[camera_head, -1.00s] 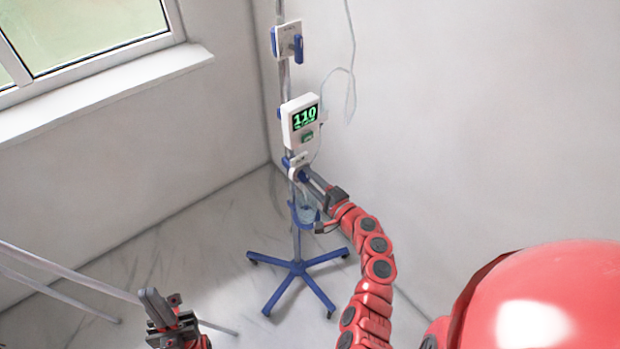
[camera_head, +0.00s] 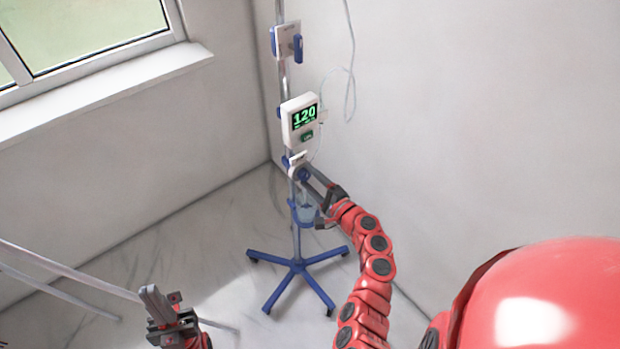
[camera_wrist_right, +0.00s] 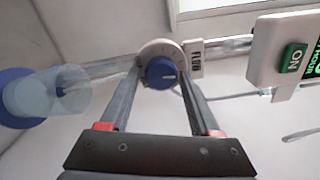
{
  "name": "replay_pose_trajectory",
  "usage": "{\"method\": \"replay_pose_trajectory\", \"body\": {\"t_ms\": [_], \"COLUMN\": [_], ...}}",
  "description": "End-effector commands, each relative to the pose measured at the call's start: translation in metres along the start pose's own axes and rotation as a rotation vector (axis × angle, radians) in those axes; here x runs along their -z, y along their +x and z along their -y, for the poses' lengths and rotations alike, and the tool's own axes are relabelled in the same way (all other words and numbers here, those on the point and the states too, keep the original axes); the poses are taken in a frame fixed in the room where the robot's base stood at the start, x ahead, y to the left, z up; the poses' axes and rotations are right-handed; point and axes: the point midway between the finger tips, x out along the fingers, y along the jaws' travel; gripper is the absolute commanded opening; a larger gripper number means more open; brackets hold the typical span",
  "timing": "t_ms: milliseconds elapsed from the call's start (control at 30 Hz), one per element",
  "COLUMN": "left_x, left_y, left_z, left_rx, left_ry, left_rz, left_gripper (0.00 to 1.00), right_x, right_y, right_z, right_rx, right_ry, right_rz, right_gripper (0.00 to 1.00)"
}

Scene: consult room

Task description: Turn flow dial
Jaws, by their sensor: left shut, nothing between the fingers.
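The flow dial is a blue round knob (camera_wrist_right: 161,72) on a white rounded mount labelled FLOW, on the IV pole. In the head view the dial (camera_head: 303,175) sits below the white pump, partly hidden by my right gripper. My right gripper (camera_wrist_right: 161,78) reaches the dial, with its two fingers spread on either side of the knob and a small gap showing beside it. It also shows in the head view (camera_head: 311,178). My left gripper (camera_head: 160,296) is shut and empty, low at the left, far from the pole.
The pole stands on a blue star-shaped base (camera_head: 298,268) near the room corner. A clear container with a blue rim (camera_head: 306,213) hangs below the dial. A clear tube (camera_head: 349,90) hangs beside the pump. A window sill (camera_head: 120,82) is at the left.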

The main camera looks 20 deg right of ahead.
Motion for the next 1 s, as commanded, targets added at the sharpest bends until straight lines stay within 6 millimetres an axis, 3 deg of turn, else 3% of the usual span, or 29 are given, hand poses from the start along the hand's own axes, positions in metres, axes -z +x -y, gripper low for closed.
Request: {"method": "replay_pose_trajectory", "body": {"t_ms": [67, 367, 533, 667, 1000], "left_x": [0.000, 0.000, -0.001, -0.001, -0.005], "left_y": [0.000, 0.000, -0.003, -0.008, -0.027], "left_z": [0.000, 0.000, 0.000, 0.000, -0.001], "left_rx": [0.000, 0.000, 0.000, 0.000, 0.000], "left_ry": [0.000, 0.000, 0.000, 0.000, 0.000], "left_rz": [0.000, 0.000, 0.000, 0.000, 0.000], "left_gripper": [0.00, 0.00, 0.00, 0.00, 0.00], "right_x": [0.000, -0.001, 0.001, 0.002, 0.003], "right_y": [0.000, 0.000, -0.014, -0.040, -0.130], "right_z": [0.000, 0.001, -0.001, -0.003, -0.003], "right_rx": [0.001, 0.002, 0.003, 0.002, 0.002], "right_ry": [0.000, 0.000, 0.001, 0.001, -0.001], "right_rz": [0.000, 0.001, -0.002, -0.006, -0.008], "right_gripper": [0.80, 0.80, 0.80, 0.80, 0.80]}}
